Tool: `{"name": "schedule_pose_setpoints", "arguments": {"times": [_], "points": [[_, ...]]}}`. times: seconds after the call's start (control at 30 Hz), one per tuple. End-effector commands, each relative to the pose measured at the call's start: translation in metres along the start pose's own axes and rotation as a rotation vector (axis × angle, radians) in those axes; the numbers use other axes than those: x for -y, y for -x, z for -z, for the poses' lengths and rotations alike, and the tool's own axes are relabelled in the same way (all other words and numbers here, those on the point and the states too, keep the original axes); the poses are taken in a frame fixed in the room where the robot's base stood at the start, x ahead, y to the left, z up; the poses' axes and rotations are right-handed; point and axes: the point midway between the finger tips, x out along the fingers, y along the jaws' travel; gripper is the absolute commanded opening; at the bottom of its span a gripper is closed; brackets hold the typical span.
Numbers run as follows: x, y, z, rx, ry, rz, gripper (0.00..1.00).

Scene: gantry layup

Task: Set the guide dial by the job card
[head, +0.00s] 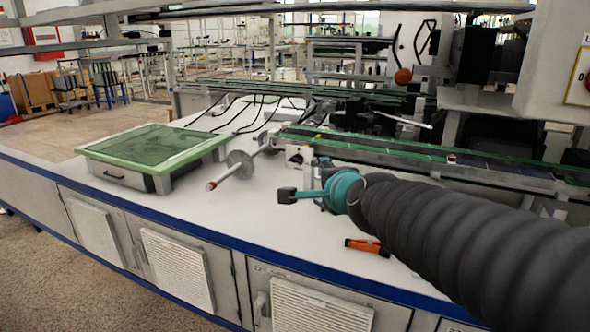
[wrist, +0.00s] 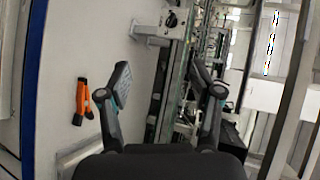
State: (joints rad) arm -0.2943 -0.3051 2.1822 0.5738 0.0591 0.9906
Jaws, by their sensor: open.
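My gripper (head: 305,182) is open and empty above the white bench, near its rail side. In the wrist view its two fingers (wrist: 162,75) are spread wide with nothing between them. A small pale block with a dark round knob (wrist: 171,20), which may be the guide dial, stands beside the rail, beyond the fingertips. What looks like the same block (head: 297,154) shows in the head view just left of my gripper. Its marks and setting are too small to read. I cannot make out a job card in either view.
An orange-handled tool (head: 367,246) lies near the front edge; it also shows in the wrist view (wrist: 82,100). A shaft with a grey disc (head: 240,165) and a green-topped box (head: 150,147) stand left. A green-edged rail (head: 400,160) runs behind. Bare bench lies between.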

Motion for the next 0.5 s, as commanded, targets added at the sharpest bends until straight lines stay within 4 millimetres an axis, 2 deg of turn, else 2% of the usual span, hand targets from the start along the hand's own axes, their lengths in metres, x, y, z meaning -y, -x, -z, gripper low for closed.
{"name": "schedule_pose_setpoints", "arguments": {"times": [0.03, 0.1, 0.23, 0.37, 0.5], "points": [[0.007, -0.025, -0.009, -0.008, -0.144, 0.052, 0.65], [0.026, -0.051, -0.018, -0.021, -0.372, 0.145, 0.65], [0.044, -0.096, -0.031, -0.047, -0.804, 0.303, 0.65], [0.042, -0.134, -0.044, -0.073, -1.215, 0.465, 0.65], [0.024, -0.160, -0.058, -0.100, -1.572, 0.640, 0.65]]}}
